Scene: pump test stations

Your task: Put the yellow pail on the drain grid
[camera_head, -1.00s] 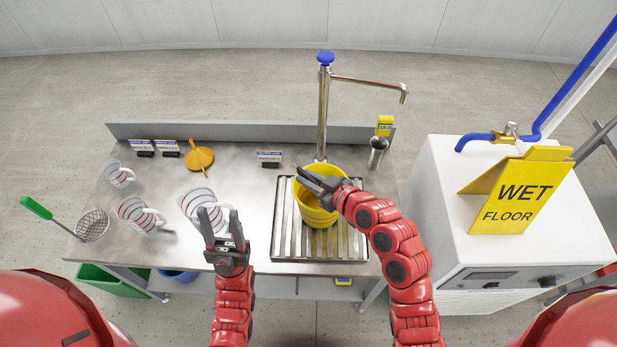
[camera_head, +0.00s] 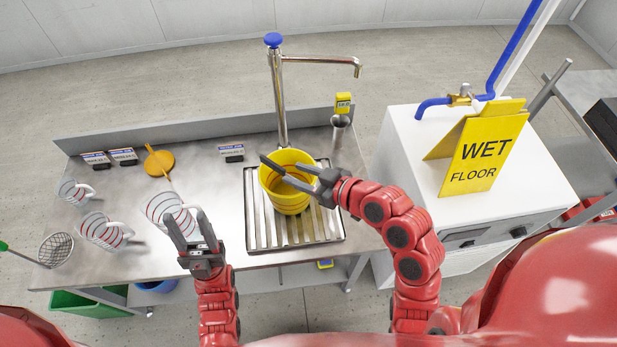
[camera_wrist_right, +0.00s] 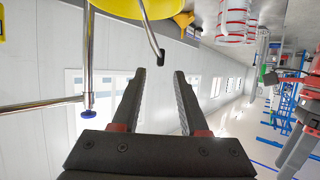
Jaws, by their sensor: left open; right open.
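The yellow pail (camera_head: 288,202) stands upright on the ribbed drain grid (camera_head: 258,238) in the head view, below the tap. My right gripper (camera_head: 272,167) is open and empty, its fingers reaching across the pail's top from the right. I cannot tell whether they touch the rim. In the right wrist view the open fingers (camera_wrist_right: 165,75) have nothing between them, and part of the pail (camera_wrist_right: 130,6) shows at the top edge. My left gripper (camera_head: 187,214) is open and empty in front of a striped jug (camera_head: 165,205), left of the grid.
The tap (camera_head: 281,100) rises behind the pail, its spout reaching right. Striped jugs (camera_head: 100,230), a strainer (camera_head: 56,250) and a yellow funnel (camera_head: 160,163) are on the steel counter (camera_head: 215,190) to the left. A white cabinet (camera_head: 400,160) with a wet floor sign (camera_head: 480,160) stands right.

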